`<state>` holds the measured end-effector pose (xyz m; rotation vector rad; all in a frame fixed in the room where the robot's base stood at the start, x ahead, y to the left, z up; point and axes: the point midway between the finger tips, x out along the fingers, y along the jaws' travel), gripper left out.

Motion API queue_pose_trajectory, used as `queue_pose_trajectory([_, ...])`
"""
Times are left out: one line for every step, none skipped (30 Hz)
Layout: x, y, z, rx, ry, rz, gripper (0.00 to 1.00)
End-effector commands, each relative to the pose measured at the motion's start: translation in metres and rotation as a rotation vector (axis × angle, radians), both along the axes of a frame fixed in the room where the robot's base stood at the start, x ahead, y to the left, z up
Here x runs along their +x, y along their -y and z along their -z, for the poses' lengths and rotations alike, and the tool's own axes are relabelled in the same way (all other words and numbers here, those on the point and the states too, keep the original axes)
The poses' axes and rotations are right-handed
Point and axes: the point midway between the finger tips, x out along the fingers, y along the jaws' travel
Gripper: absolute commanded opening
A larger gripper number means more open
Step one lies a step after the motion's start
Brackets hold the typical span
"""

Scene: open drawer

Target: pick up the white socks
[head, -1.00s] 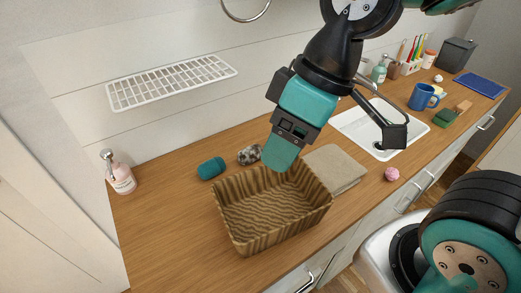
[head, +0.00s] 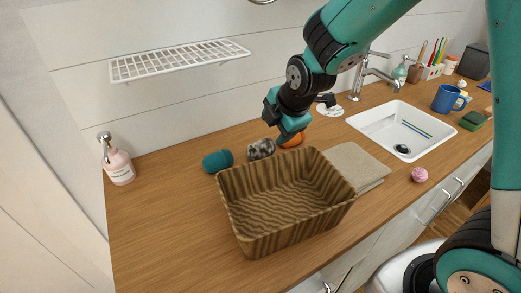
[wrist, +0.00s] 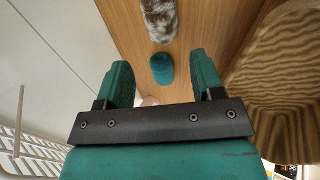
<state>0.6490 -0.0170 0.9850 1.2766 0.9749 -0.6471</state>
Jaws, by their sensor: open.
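No plainly white socks show in either view. A mottled grey-and-white roll (head: 261,149), possibly rolled socks, lies on the counter behind the basket; it is also at the top of the wrist view (wrist: 158,20). A teal roll (head: 217,161) lies to its left. In the wrist view the teal roll (wrist: 162,68) appears between my fingers, but below them. My gripper (head: 284,137) is open and empty, above the counter close to the mottled roll; its two teal fingers spread in the wrist view (wrist: 161,74). An orange thing (head: 293,141) is partly hidden behind it.
A brown wavy basket (head: 243,225) stands empty in front. A folded beige cloth (head: 365,178), a pink ball (head: 419,174) and a sink (head: 385,120) are to the right. A white wire rack (head: 180,58) juts from the wall. A soap bottle (head: 119,165) stands at left.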

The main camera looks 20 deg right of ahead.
Motion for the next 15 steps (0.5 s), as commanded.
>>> queue_pose_trajectory([0.004,-0.001,0.012,-0.001,-0.007,0.0,0.61])
queue_pose_trajectory([0.008,-0.002,0.018,-0.001,-0.006,0.0,0.61])
queue_pose_trajectory([0.012,-0.003,0.024,0.0,-0.005,0.0,0.61])
queue_pose_trajectory([0.014,-0.004,0.029,0.0,-0.005,0.0,0.61])
queue_pose_trajectory([0.016,-0.004,0.034,0.0,-0.005,0.0,0.61])
queue_pose_trajectory([0.02,-0.005,0.038,0.0,-0.004,0.0,0.61])
queue_pose_trajectory([0.022,-0.006,0.041,0.001,-0.003,0.0,0.61])
queue_pose_trajectory([0.023,-0.006,0.044,0.001,-0.002,0.0,0.61])
queue_pose_trajectory([0.024,-0.006,0.046,0.001,-0.002,0.0,0.61])
queue_pose_trajectory([0.025,-0.007,0.048,0.001,-0.002,0.0,0.61])
queue_pose_trajectory([0.026,-0.007,0.049,0.001,-0.002,0.0,0.61])
queue_pose_trajectory([0.027,-0.007,0.051,0.001,-0.002,0.0,0.61])
queue_pose_trajectory([0.028,-0.008,0.053,0.001,-0.001,0.0,0.61])
queue_pose_trajectory([0.029,-0.008,0.055,0.001,-0.002,0.0,0.61])
queue_pose_trajectory([0.031,-0.009,0.059,0.0,-0.004,0.0,0.61])
